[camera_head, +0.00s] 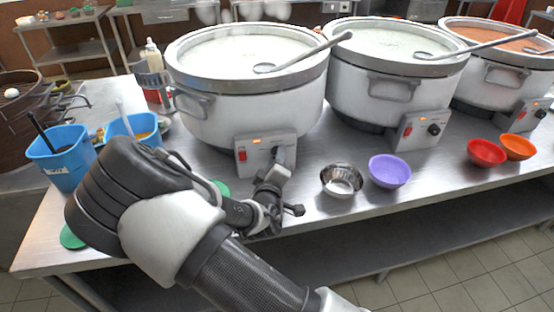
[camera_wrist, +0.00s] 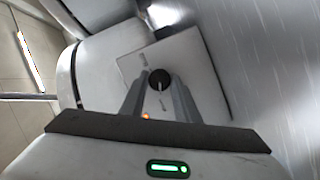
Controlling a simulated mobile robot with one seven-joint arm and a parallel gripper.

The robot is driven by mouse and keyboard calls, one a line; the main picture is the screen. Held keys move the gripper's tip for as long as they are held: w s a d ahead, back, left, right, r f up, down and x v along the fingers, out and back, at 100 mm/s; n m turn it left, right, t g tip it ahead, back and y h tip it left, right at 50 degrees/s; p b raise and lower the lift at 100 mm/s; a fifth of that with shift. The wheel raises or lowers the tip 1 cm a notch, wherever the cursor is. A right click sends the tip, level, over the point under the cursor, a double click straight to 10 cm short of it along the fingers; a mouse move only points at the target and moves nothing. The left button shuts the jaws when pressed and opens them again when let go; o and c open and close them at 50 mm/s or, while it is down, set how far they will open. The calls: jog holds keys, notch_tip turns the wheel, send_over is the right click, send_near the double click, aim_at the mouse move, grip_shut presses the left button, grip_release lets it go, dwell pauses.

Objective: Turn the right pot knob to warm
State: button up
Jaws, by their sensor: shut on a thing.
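Three white stockpots stand in a row: the left pot (camera_head: 245,90), the middle pot (camera_head: 395,75) and the right pot (camera_head: 495,65). The right pot's knob (camera_head: 541,113) is black, on its grey control box, with nothing touching it. My gripper (camera_head: 282,158) is at the left pot's control box (camera_head: 252,155), which has a red switch. In the wrist view, my gripper (camera_wrist: 160,88) is shut on a round black knob (camera_wrist: 160,77) with a pale pointer line. In the head view my gripper mostly hides this knob.
A steel bowl (camera_head: 341,181), a purple bowl (camera_head: 389,171), a red bowl (camera_head: 486,153) and an orange bowl (camera_head: 517,147) stand along the front of the steel table (camera_head: 430,175). Blue containers (camera_head: 62,158) are at the left. Ladles rest across the pots.

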jog(key=o, duration=1)
jog(key=shift+o, duration=0.2)
jog(key=s+a+r+p, duration=0.1)
jog(key=s+r, duration=0.1)
jog(key=s, duration=1.5)
jog(key=shift+r, duration=0.35)
jog(key=shift+a, duration=0.1)
